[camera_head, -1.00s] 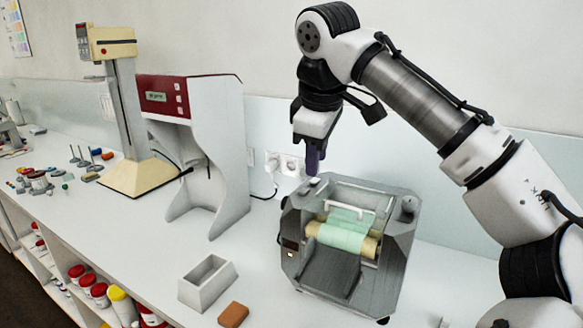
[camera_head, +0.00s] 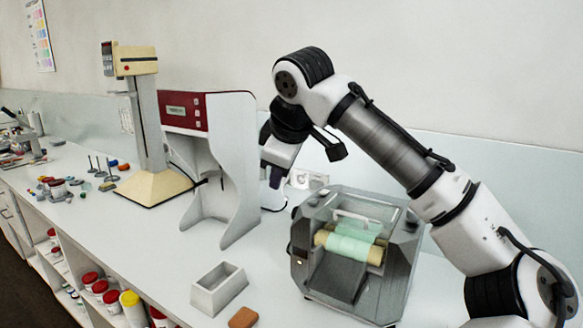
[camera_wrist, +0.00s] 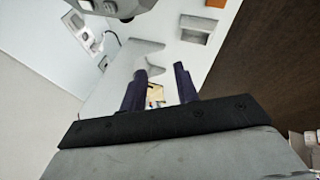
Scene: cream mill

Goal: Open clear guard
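The grey mill (camera_head: 355,278) stands on the counter at right of centre in the head view. Pale green material lies on its rollers (camera_head: 350,247). A clear guard with a white handle (camera_head: 357,217) is over the rollers; its exact angle is hard to tell. My gripper (camera_head: 275,180) is behind and left of the mill, apart from it, and partly hidden by its own wrist. In the wrist view, the two dark fingers of my gripper (camera_wrist: 160,71) are spread with nothing held between them. Part of the mill (camera_wrist: 112,6) shows at the top edge there.
A white and red machine (camera_head: 222,140) stands just left of my gripper, with a cream stand (camera_head: 150,187) beyond it. A white open box (camera_head: 219,290) and an orange-brown block (camera_head: 243,317) lie left of the mill. Wall sockets (camera_head: 308,180) are behind.

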